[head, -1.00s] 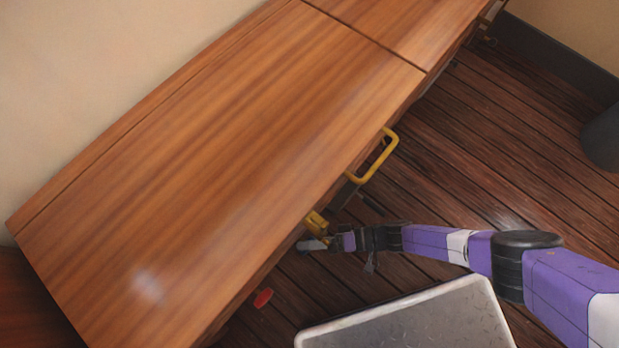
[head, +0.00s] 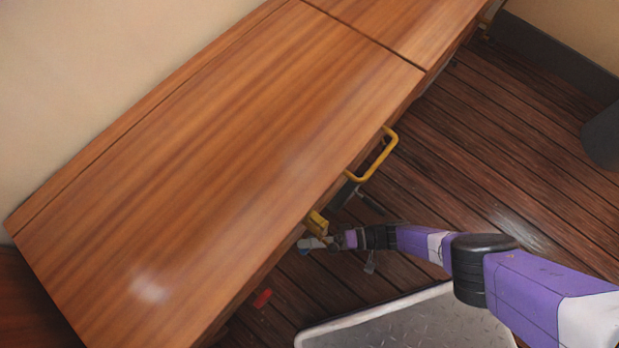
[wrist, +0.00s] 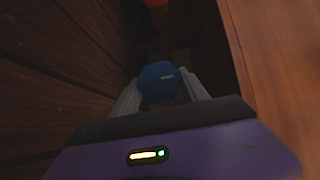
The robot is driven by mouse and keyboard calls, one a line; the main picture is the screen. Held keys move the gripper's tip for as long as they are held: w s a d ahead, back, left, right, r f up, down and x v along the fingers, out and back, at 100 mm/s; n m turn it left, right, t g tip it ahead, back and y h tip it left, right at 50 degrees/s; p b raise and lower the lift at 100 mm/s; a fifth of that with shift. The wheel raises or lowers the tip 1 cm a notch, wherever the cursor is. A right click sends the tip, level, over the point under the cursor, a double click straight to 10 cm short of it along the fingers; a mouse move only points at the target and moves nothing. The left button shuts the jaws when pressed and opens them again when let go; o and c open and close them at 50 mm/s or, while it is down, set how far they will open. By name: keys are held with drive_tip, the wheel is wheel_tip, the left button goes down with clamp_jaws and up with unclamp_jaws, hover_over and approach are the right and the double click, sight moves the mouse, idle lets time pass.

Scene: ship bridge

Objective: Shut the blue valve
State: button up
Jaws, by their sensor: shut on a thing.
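The blue valve (wrist: 158,80) shows in the wrist view as a blue knob between my two grey fingers. My gripper (wrist: 160,92) is shut on it, with one finger on each side. In the head view my gripper (head: 318,243) is beside the front edge of the wooden counter, low down. Only a small bit of blue (head: 304,251) shows at its fingertips there. The valve's stem and mount are hidden.
A red valve (head: 262,299) sticks out farther along the counter (head: 215,150) front. A yellow fitting (head: 317,222) and a yellow bar handle (head: 378,163) project from that front near my arm. Plank floor (head: 480,150) lies open to the right.

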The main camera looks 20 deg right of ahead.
drive_tip(key=o, duration=1.3)
drive_tip(key=v, duration=0.7)
drive_tip(key=shift+d, duration=0.45)
drive_tip(key=shift+s, duration=0.15)
